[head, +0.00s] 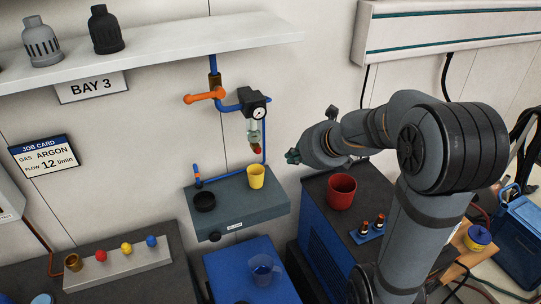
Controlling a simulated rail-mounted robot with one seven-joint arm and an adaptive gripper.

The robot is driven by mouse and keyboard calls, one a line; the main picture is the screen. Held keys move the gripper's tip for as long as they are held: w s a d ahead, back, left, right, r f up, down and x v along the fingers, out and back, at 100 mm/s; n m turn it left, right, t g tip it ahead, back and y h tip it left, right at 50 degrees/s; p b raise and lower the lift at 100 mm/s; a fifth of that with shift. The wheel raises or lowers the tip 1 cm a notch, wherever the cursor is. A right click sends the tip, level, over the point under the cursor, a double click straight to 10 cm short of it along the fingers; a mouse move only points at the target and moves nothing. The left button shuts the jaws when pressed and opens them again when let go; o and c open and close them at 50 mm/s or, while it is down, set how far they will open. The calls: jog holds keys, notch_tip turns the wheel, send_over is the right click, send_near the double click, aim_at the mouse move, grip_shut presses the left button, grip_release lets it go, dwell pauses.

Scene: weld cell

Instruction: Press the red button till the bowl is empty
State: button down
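A red round knob (100,255) stands in a row on a pale block at the lower left; it looks like a button, but I cannot be sure. A small red tip (257,150) also shows under the gauge fitting on the wall. A shallow black bowl (204,202) sits on the grey wall shelf; its inside is dark and I cannot tell what it holds. My gripper (293,156) is in the air right of the red tip, pointing left, apart from all these things. Its fingers are too small to read as open or shut.
A red pot (341,191) stands on a dark cabinet below my arm. A clear jug (263,270) is on the blue surface.

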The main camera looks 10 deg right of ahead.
jog(key=shift+s+a+f+t, duration=0.1)
jog(key=shift+s+a+t, duration=0.1)
jog(key=shift+a, duration=0.25)
jog(key=shift+s+a+t, duration=0.1)
jog(key=shift+s+a, duration=0.05)
jog(key=shift+a, duration=0.25)
jog(key=b, duration=0.3)
send_near(258, 151)
jog(key=w+f, duration=0.3)
jog(key=f, duration=0.3)
jog(key=shift+w+a, duration=0.35)
jog(key=shift+f, duration=0.15)
